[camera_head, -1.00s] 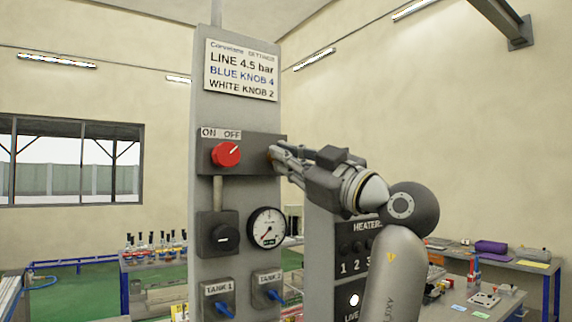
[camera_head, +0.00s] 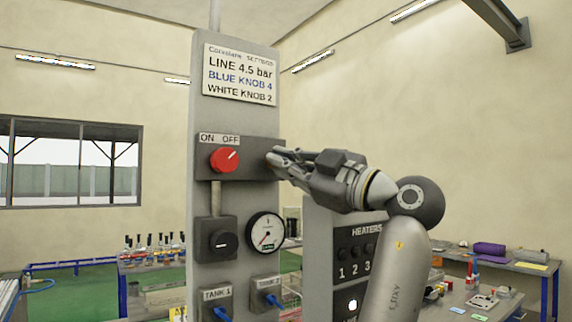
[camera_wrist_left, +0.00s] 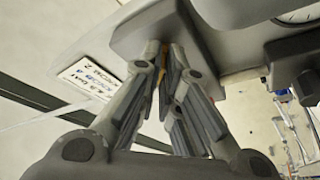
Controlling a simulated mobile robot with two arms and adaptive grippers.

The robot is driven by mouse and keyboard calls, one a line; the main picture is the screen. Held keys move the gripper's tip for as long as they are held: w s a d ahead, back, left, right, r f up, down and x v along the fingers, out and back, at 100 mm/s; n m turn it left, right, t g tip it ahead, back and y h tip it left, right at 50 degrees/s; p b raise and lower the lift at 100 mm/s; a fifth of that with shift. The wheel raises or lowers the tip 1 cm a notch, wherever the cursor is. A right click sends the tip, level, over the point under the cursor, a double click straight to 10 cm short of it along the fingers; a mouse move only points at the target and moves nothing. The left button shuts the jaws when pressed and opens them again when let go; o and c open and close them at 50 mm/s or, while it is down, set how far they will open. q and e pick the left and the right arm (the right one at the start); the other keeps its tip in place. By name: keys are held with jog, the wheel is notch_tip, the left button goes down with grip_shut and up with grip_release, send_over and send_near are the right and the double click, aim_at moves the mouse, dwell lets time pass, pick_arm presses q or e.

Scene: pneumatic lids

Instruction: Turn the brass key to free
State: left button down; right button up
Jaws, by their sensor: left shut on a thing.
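The brass key (camera_wrist_left: 163,84) shows as a thin yellow-gold sliver between the fingers of my left gripper (camera_wrist_left: 165,66) in the left wrist view. The gripper is shut on it, and the fingers hide most of the key. In the head view my left gripper (camera_head: 275,157) meets the right side of the dark switch box (camera_head: 260,163), where the key is hidden. The box carries a red knob (camera_head: 225,159) under an ON OFF label. My right gripper is in neither view.
A round gauge (camera_head: 266,233), a black knob (camera_head: 217,239) and blue tank handles (camera_head: 272,300) sit lower on the grey panel (camera_head: 204,120). A heater panel (camera_head: 320,250) stands behind my arm. Workbenches with bottles (camera_head: 152,247) stand behind.

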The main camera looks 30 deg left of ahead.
pick_arm(q)
jog(key=c, duration=1.6)
grip_release()
jog(key=shift+d+f, duration=0.1)
jog(key=shift+c, duration=0.2)
jog(key=v, duration=1.2)
